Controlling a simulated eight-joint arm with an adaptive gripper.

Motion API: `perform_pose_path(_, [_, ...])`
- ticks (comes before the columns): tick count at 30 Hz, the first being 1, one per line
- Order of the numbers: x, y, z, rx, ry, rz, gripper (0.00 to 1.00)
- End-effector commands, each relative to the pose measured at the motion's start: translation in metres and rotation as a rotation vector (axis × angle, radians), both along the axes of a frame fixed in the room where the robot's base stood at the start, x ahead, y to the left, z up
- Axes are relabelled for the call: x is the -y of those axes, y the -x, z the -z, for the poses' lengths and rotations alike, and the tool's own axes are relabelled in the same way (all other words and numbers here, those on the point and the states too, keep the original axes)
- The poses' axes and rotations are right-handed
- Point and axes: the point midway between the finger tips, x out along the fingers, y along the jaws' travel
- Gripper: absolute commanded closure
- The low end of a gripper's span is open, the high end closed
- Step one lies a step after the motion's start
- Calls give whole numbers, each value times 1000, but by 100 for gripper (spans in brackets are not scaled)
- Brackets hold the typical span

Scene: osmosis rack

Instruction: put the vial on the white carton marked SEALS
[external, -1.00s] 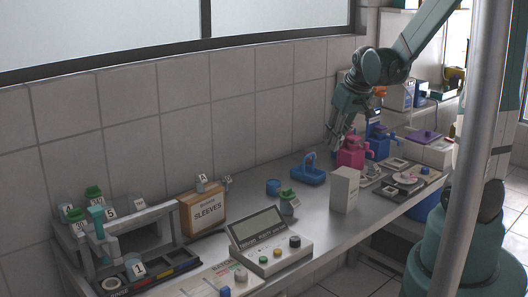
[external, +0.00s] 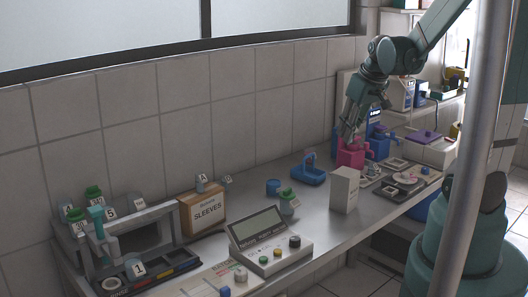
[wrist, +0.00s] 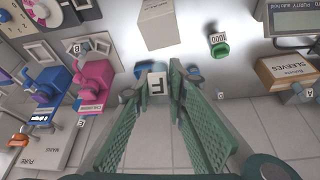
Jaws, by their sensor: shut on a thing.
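My gripper (external: 350,131) is above the bench, over the pink device toward the right. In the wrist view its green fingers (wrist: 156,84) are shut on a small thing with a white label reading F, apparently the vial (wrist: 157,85). Its body is mostly hidden by the label and fingers, and I cannot make it out in the external view. A plain white carton (external: 344,189) stands upright on the bench, nearer the front than my gripper. It also shows at the top of the wrist view (wrist: 158,24). No SEALS lettering is readable on its visible faces.
Near the carton are a blue tray (external: 309,174), the pink device (external: 350,154), a blue device (external: 377,139) and a green-capped bottle (external: 289,201). A meter (external: 268,241) and a SLEEVES carton (external: 204,209) stand left. Bare bench lies around the white carton's left side.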

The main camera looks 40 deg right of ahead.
Motion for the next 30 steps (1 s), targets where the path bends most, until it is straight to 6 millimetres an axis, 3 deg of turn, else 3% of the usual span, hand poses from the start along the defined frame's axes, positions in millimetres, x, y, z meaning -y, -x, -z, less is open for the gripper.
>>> perform_pose_path(18, [0,0,54,0,0,0,92])
perform_pose_path(30, [0,0,61,0,0,0,92])
